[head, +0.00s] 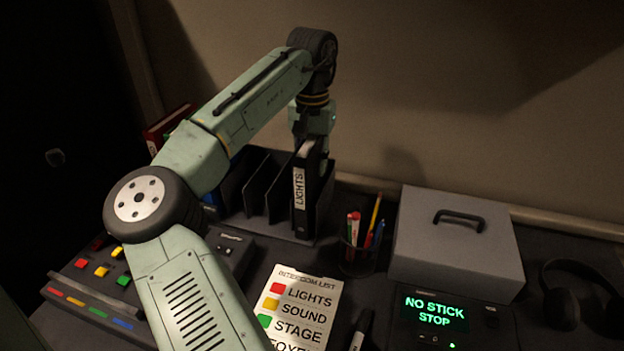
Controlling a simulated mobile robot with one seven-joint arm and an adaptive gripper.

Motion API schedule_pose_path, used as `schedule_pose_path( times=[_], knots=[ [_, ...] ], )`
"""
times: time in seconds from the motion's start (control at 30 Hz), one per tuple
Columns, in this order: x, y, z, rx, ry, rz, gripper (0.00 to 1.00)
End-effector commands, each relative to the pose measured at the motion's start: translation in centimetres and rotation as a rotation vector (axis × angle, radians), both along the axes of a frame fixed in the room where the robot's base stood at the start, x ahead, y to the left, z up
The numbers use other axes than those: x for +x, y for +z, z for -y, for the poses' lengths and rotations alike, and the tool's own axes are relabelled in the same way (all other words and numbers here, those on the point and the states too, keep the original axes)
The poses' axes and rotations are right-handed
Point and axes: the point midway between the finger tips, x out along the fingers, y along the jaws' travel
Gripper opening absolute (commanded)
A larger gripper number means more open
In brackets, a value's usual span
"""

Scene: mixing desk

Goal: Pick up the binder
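A black binder (304,214) with a white spine label reading "LIGHTS" stands upright in the right part of a dark file rack (255,226). My arm reaches over the desk from the lower left, and its wrist points down over this binder. My gripper (313,138) is at the binder's top edge. Its fingers are mostly hidden by the binder and in shadow, so I cannot tell whether they grip it. A red binder or folder (158,128) shows at the left behind my arm, partly hidden.
A pen cup (359,259) stands right of the rack. Further right are a grey box with a handle (457,237), a green-lit display (434,311) and headphones (562,297). An intercom list (302,308), a marker (361,331) and a button panel (100,280) lie in front.

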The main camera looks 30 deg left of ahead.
Motion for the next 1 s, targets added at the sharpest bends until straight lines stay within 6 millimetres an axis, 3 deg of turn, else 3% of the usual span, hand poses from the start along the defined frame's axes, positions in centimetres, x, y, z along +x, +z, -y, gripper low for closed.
schedule_pose_path(
  times=[0.33,1.0],
  knots=[
    [0.0,0.02,0.0,0.0,0.0,0.0,0.0],
    [0.01,0.1,0.02,0.0,0.0,0.001,0.0]
  ],
)
